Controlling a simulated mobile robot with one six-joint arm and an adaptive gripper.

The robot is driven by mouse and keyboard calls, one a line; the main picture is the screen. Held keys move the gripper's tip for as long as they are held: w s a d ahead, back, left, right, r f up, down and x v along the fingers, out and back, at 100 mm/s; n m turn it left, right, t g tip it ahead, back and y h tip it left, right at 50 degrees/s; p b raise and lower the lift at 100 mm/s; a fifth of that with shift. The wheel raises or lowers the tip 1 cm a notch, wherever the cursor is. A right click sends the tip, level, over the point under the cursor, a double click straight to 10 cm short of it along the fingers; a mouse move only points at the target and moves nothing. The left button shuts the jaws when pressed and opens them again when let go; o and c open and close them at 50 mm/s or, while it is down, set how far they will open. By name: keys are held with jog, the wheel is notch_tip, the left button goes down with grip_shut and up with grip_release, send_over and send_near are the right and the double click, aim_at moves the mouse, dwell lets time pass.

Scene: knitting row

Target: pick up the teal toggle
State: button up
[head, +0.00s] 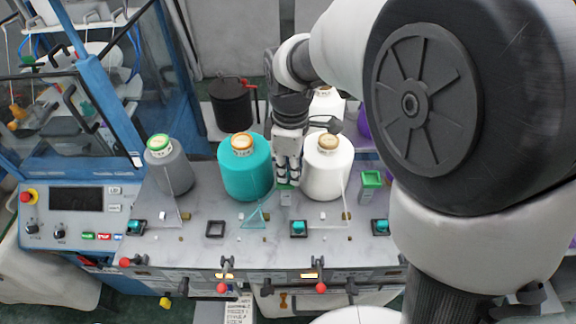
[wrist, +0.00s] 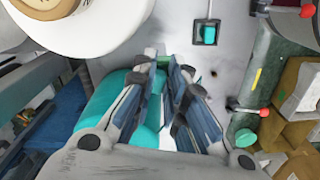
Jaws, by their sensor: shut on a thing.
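My gripper (head: 288,181) points down between the teal yarn cone (head: 247,175) and a white yarn cone (head: 327,172). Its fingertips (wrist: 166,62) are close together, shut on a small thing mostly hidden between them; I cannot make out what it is. Teal toggles in black bases sit along the front of the grey worktop: a left one (head: 134,227), a middle one (head: 298,228) and a right one (head: 380,227). One seated teal toggle (wrist: 209,34) shows in the wrist view, apart from the fingers. A black square base (head: 215,229) between the left and middle toggles is empty.
A grey cone (head: 168,168) stands at the left, and a green-topped block (head: 370,180) at the right. A clear teal triangular piece (head: 255,217) stands before the teal cone. Red-knobbed levers (head: 222,287) line the front edge. A control panel (head: 72,205) lies left.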

notch_tip(320, 180, up, 20)
jog(key=p, duration=0.2)
dwell(0.4)
